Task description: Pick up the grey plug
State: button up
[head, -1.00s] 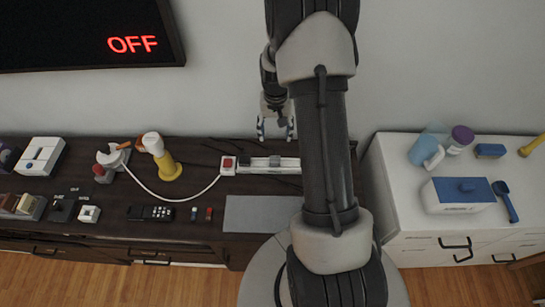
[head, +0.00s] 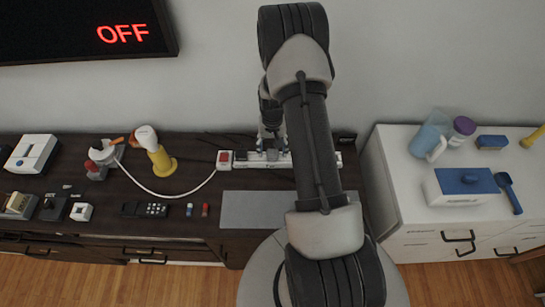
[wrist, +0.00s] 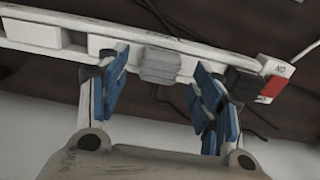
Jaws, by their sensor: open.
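The grey plug (wrist: 160,65) sits in the white power strip (wrist: 40,35), seen in the wrist view between my two blue-padded fingers. My gripper (wrist: 158,76) is open and spans the plug, with a gap on each side; I cannot tell how deep the fingertips reach. In the head view my gripper (head: 271,146) is down at the power strip (head: 228,168), and the grey plug (head: 272,156) is partly hidden by it. A black plug (wrist: 243,82) sits in the strip just beyond my right finger in the wrist view.
The strip's red switch (head: 224,157) and white cable (head: 185,198) are to the left. A grey mat (head: 250,210) lies in front. A yellow-and-white object (head: 157,155) stands further left. A wall is close behind. A white cabinet (head: 395,190) stands to the right.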

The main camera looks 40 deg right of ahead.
aim_at(273, 152)
notch_tip(273, 152, down, 3)
jog(key=shift+d+f, duration=0.1)
jog(key=c, duration=1.2)
jog(key=shift+o, duration=0.2)
jog(key=shift+r, duration=0.2)
